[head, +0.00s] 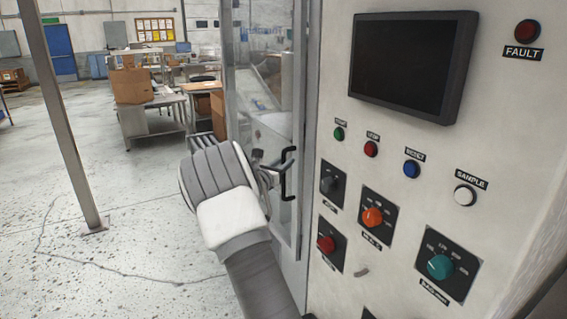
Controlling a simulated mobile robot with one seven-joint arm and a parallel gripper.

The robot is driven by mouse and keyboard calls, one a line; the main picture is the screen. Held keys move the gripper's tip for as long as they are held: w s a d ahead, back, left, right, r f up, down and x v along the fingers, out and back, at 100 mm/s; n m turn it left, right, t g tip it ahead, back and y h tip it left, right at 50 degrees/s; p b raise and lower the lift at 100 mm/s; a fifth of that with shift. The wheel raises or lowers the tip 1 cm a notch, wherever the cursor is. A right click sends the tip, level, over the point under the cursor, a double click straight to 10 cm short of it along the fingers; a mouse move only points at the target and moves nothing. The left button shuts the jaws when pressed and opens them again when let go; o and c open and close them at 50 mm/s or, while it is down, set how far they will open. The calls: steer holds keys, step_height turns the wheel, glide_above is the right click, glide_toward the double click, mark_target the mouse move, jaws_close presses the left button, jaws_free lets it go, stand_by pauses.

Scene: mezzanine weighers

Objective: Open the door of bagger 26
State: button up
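A tall machine door (298,95) with a clear panel and grey metal frame stands left of the control panel. It looks closed against the machine. A black vertical bar handle (287,174) is on its right frame edge. My arm reaches up from the bottom, and my gripper (272,163) is at the handle's left side, close to it. My wrist partly hides the gripper, and I cannot tell whether its fingers touch the handle or how far apart they are. No number 26 is readable.
The white control panel (420,160) carries a dark screen (412,65), buttons and rotary knobs, close on the right. A metal post (62,115) stands at left. A table (150,110) with cardboard boxes (130,85) is behind. The floor between post and machine is clear.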

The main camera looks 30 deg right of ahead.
steer(key=shift+c, duration=0.2)
jaws_close()
stand_by(1.1)
